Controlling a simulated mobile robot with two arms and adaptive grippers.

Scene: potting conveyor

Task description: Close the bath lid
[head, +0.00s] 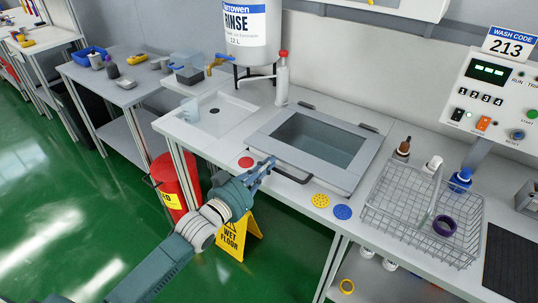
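The bath (262,141) is set into the bench top, with a flat grey rectangular frame around a grey-green middle. A dark handle (294,178) is at its front edge and two dark hinge-like pieces (306,105) are at its back edge. No raised lid shows; the frame looks flat, and I cannot tell whether the middle is a window or an opening. My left gripper (268,166) is at the front left of the bath, close to the handle's left end. Its fingers look close together, their gap unclear, and contact cannot be told. My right gripper is out of view.
A red-topped post (282,80) and the rinse tank (251,35) stand behind the bath. A wire basket (418,216) with a purple ring is to its right. Yellow (320,200) and blue (342,212) discs lie in front. A wet-floor sign (238,237) stands below.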

